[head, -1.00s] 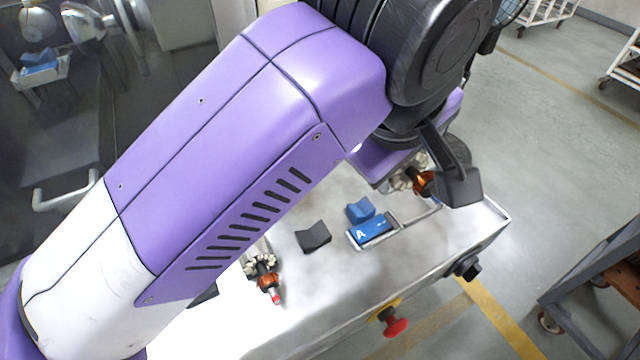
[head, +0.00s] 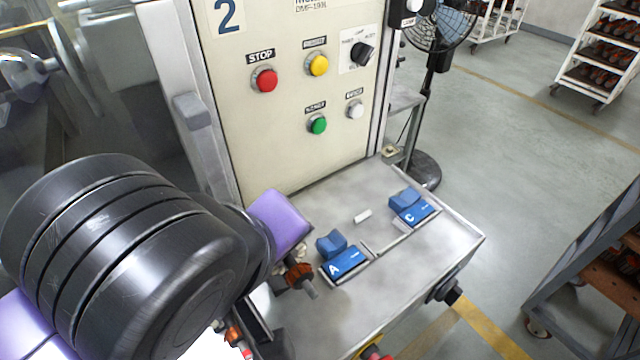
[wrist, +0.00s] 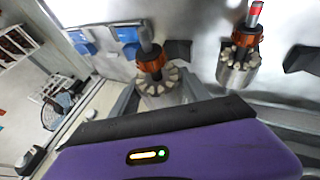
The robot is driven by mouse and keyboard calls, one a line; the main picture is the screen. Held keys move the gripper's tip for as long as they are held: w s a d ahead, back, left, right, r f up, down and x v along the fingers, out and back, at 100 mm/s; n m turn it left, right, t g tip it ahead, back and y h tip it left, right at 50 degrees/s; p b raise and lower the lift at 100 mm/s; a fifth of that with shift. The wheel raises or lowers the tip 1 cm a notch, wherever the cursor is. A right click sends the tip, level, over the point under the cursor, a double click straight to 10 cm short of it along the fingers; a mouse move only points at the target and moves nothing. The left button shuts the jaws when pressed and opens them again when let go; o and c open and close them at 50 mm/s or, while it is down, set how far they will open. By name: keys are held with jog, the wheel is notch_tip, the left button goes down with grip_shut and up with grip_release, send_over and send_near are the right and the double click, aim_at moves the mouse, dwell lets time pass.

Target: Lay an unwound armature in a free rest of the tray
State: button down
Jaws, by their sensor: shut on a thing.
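My gripper (wrist: 155,88) is shut on an armature (wrist: 152,62) with a copper-brown core, a pale segmented end and a bare grey shaft. In the head view this armature (head: 299,274) shows just left of rest A, with my arm hiding the fingers. The tray has a blue V-shaped rest (head: 331,244) behind label A (head: 346,264) and another blue rest (head: 405,198) behind label C (head: 415,214). Both look empty. The wrist view shows the blue rests (wrist: 127,33) at upper left, beyond the held armature. Whether the armature touches anything below is unclear.
A red-tipped armature (wrist: 242,45) stands apart on the right of the wrist view, between dark V-blocks (wrist: 178,51) (wrist: 302,59). The control panel (head: 290,120) rises behind the bench.

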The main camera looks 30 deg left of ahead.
aim_at(286, 284)
notch_tip(286, 284, down, 2)
jog(key=shift+f, duration=0.15)
jog(key=shift+f+b, duration=0.65)
jog(key=shift+b, duration=0.4)
jog(key=shift+s+d+f+b, duration=0.15)
jog(key=shift+f+b, duration=0.5)
jog(key=shift+b, duration=0.15)
jog(key=shift+d+f+b, duration=0.1)
jog(key=shift+f+b, duration=0.7)
jog(key=shift+b, duration=0.75)
jog(key=shift+c, duration=2.3)
grip_release()
jog(key=w+r+v, duration=0.1)
jog(key=v, duration=0.9)
jog(key=shift+a+r+t+y, duration=0.3)
jog(key=shift+a, duration=0.05)
